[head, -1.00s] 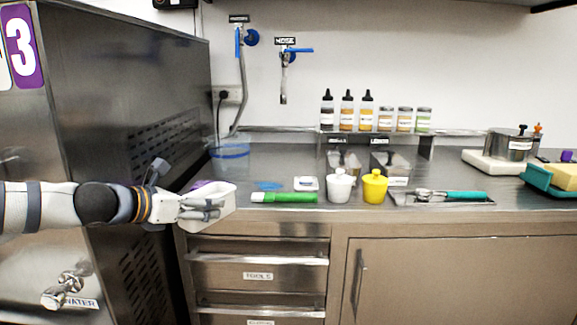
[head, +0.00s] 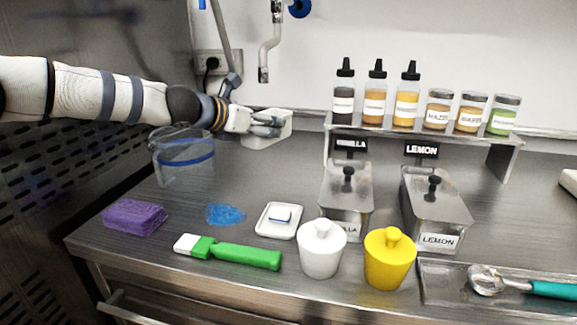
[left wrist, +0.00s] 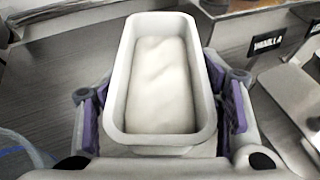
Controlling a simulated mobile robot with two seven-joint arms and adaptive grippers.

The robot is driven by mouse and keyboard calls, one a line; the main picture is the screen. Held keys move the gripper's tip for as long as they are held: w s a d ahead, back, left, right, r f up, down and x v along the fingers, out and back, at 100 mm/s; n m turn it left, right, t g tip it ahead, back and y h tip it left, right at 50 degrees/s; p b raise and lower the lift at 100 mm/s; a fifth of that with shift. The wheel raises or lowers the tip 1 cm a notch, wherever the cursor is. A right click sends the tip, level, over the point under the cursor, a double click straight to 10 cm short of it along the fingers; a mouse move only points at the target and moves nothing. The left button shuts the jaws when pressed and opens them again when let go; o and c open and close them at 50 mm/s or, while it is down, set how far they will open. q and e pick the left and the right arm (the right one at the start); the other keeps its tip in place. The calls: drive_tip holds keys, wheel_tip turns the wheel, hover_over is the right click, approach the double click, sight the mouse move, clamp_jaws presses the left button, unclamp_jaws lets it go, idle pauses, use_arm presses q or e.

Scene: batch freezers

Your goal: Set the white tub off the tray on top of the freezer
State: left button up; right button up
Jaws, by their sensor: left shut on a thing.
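The white tub (head: 274,127) is a small rectangular container, held above the back left of the steel counter. My left gripper (head: 262,124) is shut on it. In the left wrist view the tub (left wrist: 118,80) sits between the purple-padded fingers of my left gripper (left wrist: 162,112), filled with a smooth cream-coloured mass and roughly level. The freezer top and a tray on it do not show. My right gripper is not in view.
A clear container with a blue band (head: 183,158) stands below my left arm. Steel bins (head: 345,205), a bottle shelf (head: 430,137), a white lidded cup (head: 321,248), a yellow one (head: 389,258), a green-handled brush (head: 228,252) and a purple sponge (head: 134,217) occupy the counter.

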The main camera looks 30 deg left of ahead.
sight(263, 179)
use_arm(q)
wheel_tip(263, 179, down, 3)
drive_tip(key=f+b, duration=0.3)
drive_tip(key=f, duration=0.4)
drive_tip(key=shift+s+f, duration=0.2)
drive_tip(key=shift+r, duration=0.3)
drive_tip(key=o, duration=1.5)
drive_tip(key=shift+c, duration=0.2)
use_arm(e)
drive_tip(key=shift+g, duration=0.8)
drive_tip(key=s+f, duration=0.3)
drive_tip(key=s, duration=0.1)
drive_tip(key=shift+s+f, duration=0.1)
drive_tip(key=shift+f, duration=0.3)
